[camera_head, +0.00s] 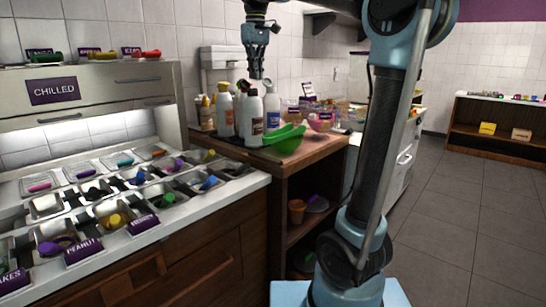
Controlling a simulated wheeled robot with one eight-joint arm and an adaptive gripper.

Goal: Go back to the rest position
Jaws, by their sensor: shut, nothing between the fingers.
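My gripper (256,72) hangs pointing down at the top middle of the head view. It is shut and empty, above the wooden counter and over the tops of the bottles. Several white bottles (271,108) stand upright under and around it. The gap between the fingertips and the nearest bottle cannot be judged exactly from this one view.
A topping station with several trays (115,215) and a "CHILLED" cabinet (100,92) fills the left. A pink bowl (320,122) and small items stand further back on the counter. The tiled floor (460,210) on the right is clear up to a low shelf (500,118).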

